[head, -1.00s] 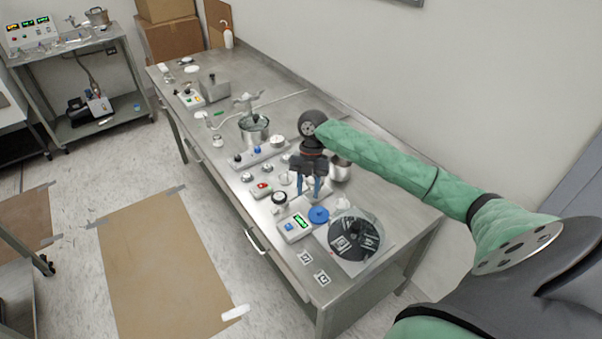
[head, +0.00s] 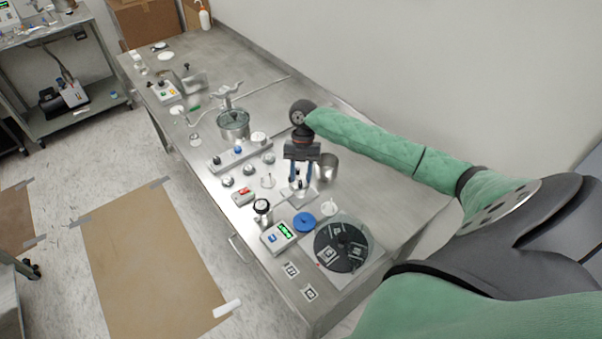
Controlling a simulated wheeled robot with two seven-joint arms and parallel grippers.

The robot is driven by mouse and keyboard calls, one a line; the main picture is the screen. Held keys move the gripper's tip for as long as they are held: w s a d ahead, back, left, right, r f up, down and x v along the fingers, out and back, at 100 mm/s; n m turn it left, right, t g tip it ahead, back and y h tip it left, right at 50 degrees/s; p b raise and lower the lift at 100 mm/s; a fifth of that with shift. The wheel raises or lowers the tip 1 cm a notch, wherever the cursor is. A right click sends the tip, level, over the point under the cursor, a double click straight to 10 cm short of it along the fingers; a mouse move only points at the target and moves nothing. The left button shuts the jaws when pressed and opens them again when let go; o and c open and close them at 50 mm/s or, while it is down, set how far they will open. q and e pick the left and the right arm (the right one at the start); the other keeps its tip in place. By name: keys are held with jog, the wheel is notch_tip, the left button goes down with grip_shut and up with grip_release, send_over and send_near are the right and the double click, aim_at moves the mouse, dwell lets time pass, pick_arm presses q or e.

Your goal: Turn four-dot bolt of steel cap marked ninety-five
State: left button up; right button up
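My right gripper (head: 301,184) points down over the steel bench (head: 360,140). Its two blue fingers are apart, beside a small pale plate or fixture (head: 300,196) on the bench; I cannot tell whether they touch it. A steel pot with a clamp-like top (head: 234,125) stands farther back, to the left of the gripper. A steel cup (head: 327,168) stands just right of the gripper. Several small round metal pieces lie left of the gripper. No ninety-five marking or four-dot bolt can be read at this size. My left gripper is out of view.
A black disc with marker tags (head: 342,246) lies at the near right. A blue disc (head: 304,222), a meter with green display (head: 278,236) and a black-topped knob (head: 262,206) stand close by. A red-buttoned box (head: 243,195) is left. The wall (head: 440,70) borders the bench.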

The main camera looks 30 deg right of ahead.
jog(key=shift+s+a+f, duration=0.4)
jog(key=shift+f, duration=0.15)
jog(key=shift+w+d+f, duration=0.1)
jog(key=shift+c, duration=0.4)
grip_shut()
jog(key=shift+m, duration=0.3)
jog(key=shift+m+t+y, duration=0.3)
jog(key=shift+m+t, duration=0.1)
jog(key=shift+m, duration=0.5)
jog(key=shift+s+d+m+t+y, duration=0.1)
jog(key=shift+m+t+y, duration=0.3)
jog(key=shift+m, duration=0.9)
jog(key=shift+s+m+t+y, duration=0.1)
jog(key=shift+m+t, duration=0.5)
jog(key=shift+m, duration=0.7)
